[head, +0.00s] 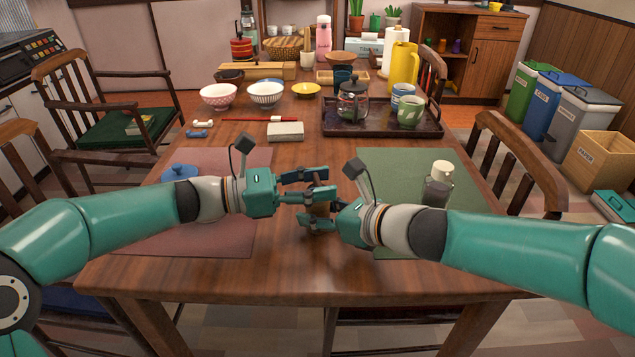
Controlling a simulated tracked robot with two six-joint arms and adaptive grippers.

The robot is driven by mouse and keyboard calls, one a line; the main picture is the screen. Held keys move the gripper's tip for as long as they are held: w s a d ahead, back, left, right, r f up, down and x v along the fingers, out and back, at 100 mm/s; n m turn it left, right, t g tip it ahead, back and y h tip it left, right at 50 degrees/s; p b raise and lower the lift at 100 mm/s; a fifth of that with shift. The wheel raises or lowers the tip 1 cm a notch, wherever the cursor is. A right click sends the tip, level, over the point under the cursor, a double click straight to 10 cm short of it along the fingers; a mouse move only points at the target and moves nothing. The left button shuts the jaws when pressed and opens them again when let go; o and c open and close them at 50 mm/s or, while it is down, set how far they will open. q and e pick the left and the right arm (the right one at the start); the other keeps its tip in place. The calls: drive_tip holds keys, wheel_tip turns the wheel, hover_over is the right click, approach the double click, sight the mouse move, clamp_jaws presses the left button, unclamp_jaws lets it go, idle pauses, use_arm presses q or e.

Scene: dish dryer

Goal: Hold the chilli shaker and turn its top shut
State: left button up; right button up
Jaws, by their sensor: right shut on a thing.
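A small brown shaker (320,209), which I take to be the chilli shaker, is between my two grippers over the middle of the table, mostly hidden by fingers. My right gripper (322,222) is shut on its body from the right. My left gripper (322,183) is at its upper part from the left, its fingers apart, one beyond the other; I cannot tell whether they touch the top. The top's position cannot be made out.
Another shaker with a white top (442,171) stands on the green mat (386,160). A blue-lidded thing (180,172) is on the red mat (225,160), partly behind my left arm. A dark tray (335,128) with a teapot (353,106) and cups lies farther back; bowls stand to its left.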

sight(317, 179)
use_arm(q)
drive_tip(key=c, duration=0.3)
drive_tip(key=shift+w+m+g, duration=0.1)
drive_tip(key=shift+m+g, duration=0.8)
drive_tip(key=shift+g, duration=0.5)
drive_tip(key=shift+c, duration=0.2)
drive_tip(key=shift+a, duration=0.1)
drive_tip(key=o, duration=1.2)
wheel_tip(317, 179, up, 10)
drive_tip(key=shift+f, duration=0.1)
use_arm(e)
drive_tip(key=o, duration=1.2)
